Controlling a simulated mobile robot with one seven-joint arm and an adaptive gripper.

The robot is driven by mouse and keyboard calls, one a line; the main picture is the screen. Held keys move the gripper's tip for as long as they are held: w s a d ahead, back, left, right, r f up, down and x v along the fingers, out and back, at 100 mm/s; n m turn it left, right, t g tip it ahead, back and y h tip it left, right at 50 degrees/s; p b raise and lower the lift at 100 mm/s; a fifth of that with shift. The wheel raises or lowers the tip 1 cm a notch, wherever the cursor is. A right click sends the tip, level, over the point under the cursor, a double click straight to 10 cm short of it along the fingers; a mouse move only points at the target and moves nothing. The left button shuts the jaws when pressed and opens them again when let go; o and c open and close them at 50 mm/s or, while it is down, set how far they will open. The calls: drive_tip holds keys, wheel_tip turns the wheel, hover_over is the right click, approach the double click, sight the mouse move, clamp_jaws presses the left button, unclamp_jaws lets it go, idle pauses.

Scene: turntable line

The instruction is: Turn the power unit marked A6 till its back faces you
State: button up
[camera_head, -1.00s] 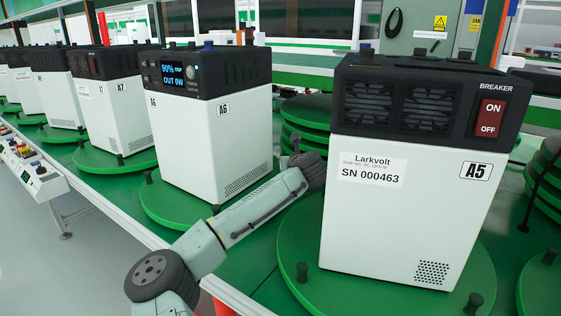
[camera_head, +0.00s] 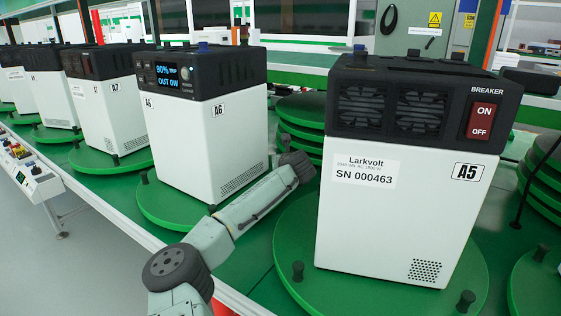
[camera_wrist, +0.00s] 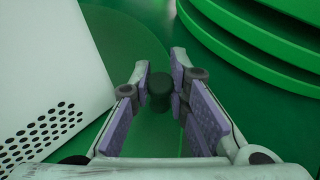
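The A6 power unit (camera_head: 215,150) is a white box with a black top, upright on a green round turntable (camera_head: 160,205). Its lit display, "90%" and "OUT 0W", faces front left. The side to the right of that bears an A6 tag and a vent grid. In the head view my arm reaches between A6 and A5, and the fingers are not clear there. In the wrist view my gripper (camera_wrist: 160,78) is open, its two purple-padded fingers on either side of a black peg (camera_wrist: 160,92) on a green disc. A white vented wall (camera_wrist: 45,80) stands at left.
The A5 unit (camera_head: 405,205) stands close right of my arm on its own pegged turntable. More units, including A7 (camera_head: 110,105), stand in a row at left. Stacked green discs (camera_head: 302,112) are behind my arm's end. A control box (camera_head: 35,180) is at left.

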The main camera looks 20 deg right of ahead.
clamp_jaws()
drive_tip(key=shift+s, duration=0.15)
idle(0.4)
